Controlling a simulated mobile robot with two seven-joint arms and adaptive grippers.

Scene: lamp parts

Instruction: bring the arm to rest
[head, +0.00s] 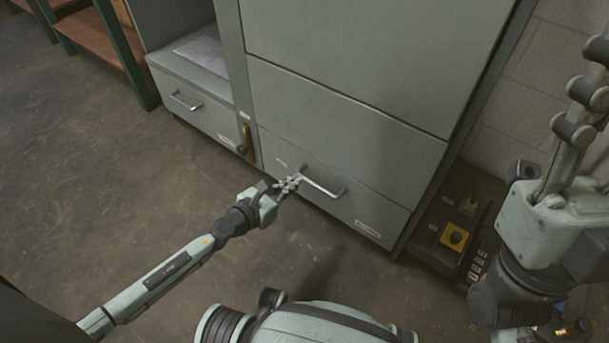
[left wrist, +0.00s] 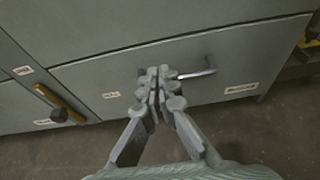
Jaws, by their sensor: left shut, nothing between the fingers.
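My left gripper (head: 287,185) reaches in front of a grey-green metal cabinet, at the left end of a bar handle (head: 322,186) on its bottom drawer (head: 345,194). In the left wrist view the left gripper (left wrist: 155,85) has its fingers together with nothing between them. The handle (left wrist: 197,73) shows just to the right of the fingertips there; I cannot tell whether they touch it. The bottom drawer (left wrist: 110,75) looks closed. My right arm stands at the right edge of the head view, and its fingers are not clearly shown.
A second drawer (head: 192,105) with its own handle is at the left, below an open shelf (head: 205,55). A brown latch handle (head: 248,142) is on the cabinet's upright. A low dark unit with a yellow box (head: 454,237) stands at the right. The floor (head: 110,190) at the left is clear.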

